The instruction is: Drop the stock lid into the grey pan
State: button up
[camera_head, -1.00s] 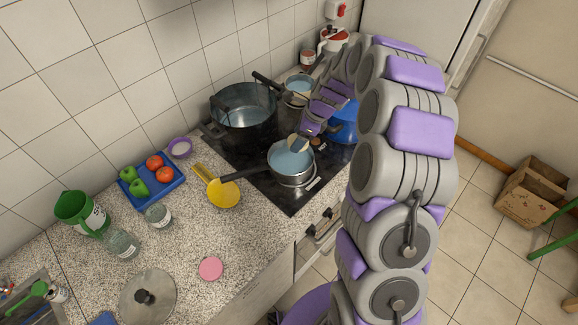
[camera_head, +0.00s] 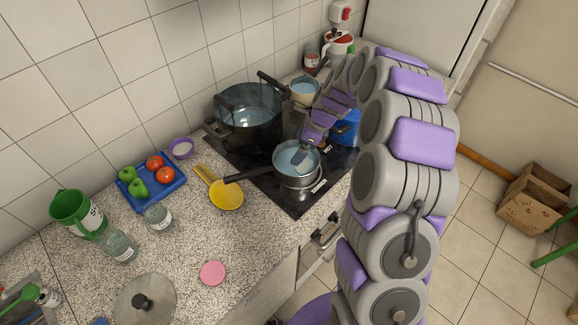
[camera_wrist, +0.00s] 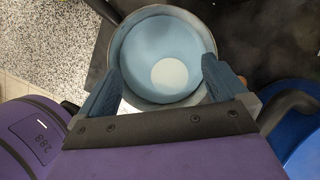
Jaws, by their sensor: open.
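The grey pan (camera_head: 300,178) stands on the hob, its dark handle pointing left; its inside looks pale blue. It also fills the upper middle of the wrist view (camera_wrist: 119,45). A small pale disc, which I take for the stock lid (camera_wrist: 170,74), lies inside the pan in the wrist view, near the middle. My gripper (camera_head: 302,154) is above the pan in the head view. In the wrist view my gripper (camera_wrist: 163,84) is open, its blue fingers apart on either side of the disc with nothing between them.
A large dark pot (camera_head: 250,122) stands behind left, a smaller pot (camera_head: 304,92) behind, and a blue pot (camera_head: 345,130) to the right. A yellow skimmer (camera_head: 226,194), a blue tray (camera_head: 150,190) with fruit, a pink disc (camera_head: 212,273) and a glass lid (camera_head: 146,300) lie on the counter.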

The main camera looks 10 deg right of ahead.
jog(key=p+v, duration=0.2)
jog(key=v, duration=1.5)
jog(key=shift+p, duration=0.3)
jog(key=s+a+r+n+g+h, duration=0.1)
jog(key=s+a+n, duration=0.1)
jog(key=s+n, duration=0.35)
jog(key=s+a+r+n+b, duration=0.1)
jog(key=s+a+n, duration=0.2)
jog(key=s, duration=0.5)
jog(key=s+a+r+n+g+h, duration=0.1)
jog(key=s+a+n, duration=0.1)
jog(key=s+n, duration=0.35)
jog(key=s+f+n+h, duration=0.1)
jog(key=s+n, duration=0.3)
jog(key=s, duration=0.6)
jog(key=s+d+f+n+g+h+b, duration=0.1)
jog(key=s+n, duration=0.3)
jog(key=s, duration=0.6)
jog(key=shift+s+d+f, duration=0.25)
jog(key=shift+s+f, duration=0.1)
jog(key=shift+f, duration=0.4)
